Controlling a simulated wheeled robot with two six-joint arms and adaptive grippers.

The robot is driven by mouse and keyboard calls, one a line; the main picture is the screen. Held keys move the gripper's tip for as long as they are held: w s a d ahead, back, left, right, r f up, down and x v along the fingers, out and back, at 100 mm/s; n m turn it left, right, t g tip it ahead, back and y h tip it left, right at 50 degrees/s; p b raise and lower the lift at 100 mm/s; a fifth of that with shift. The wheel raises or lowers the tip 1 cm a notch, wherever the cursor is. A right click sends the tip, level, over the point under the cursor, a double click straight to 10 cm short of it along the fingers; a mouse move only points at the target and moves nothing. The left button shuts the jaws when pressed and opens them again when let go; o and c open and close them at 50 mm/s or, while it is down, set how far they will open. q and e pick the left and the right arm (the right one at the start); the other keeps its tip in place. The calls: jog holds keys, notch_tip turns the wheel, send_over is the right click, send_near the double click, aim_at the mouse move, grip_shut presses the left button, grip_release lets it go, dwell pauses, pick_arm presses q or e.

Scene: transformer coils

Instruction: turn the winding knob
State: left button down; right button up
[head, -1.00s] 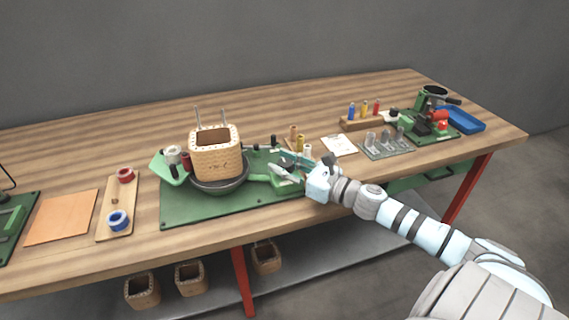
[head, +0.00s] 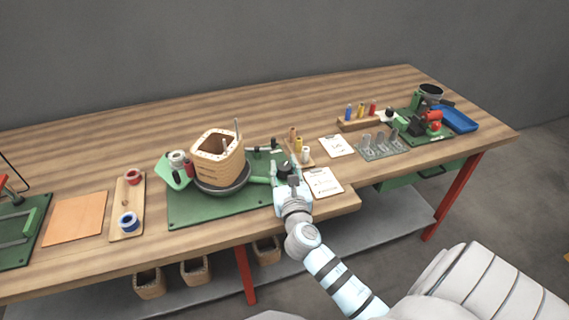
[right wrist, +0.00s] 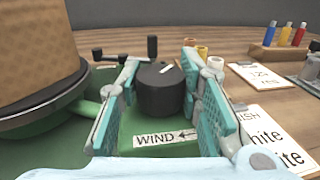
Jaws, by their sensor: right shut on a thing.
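The winding knob (right wrist: 162,92) is a black cylinder with a white mark on top, set on a green block labelled WIND with an arrow pointing left. My right gripper (right wrist: 168,88) is shut on the knob, one teal-padded finger on each side. In the head view my right gripper (head: 284,180) is at the right end of the green winder base (head: 205,211). A square wooden coil former (head: 217,160) stands tilted on the round dark plate (head: 222,190) of the winder. It also shows at the left of the right wrist view (right wrist: 35,50). My left gripper is out of view.
A small black crank (right wrist: 152,48) stands behind the knob. Small spools (head: 298,147) and a clipboard (head: 322,182) lie close to my right gripper. A board with red and blue rings (head: 127,205) lies left of the winder. The table's back strip is clear.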

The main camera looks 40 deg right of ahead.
aim_at(285, 166)
jog(key=m+g+h, duration=0.3)
jog(key=h, duration=0.1)
jog(key=shift+m+h+b, duration=0.3)
jog(key=shift+m+g+h+b, duration=0.5)
jog(key=shift+m+g+h, duration=0.9)
jog(key=shift+g, duration=0.5)
jog(key=shift+m+g, duration=0.4)
jog(key=shift+g, duration=0.2)
jog(key=o, duration=1.2)
jog(key=shift+d, duration=0.1)
jog(key=shift+r, duration=0.25)
notch_tip(285, 166, up, 10)
jog(key=shift+f, duration=0.2)
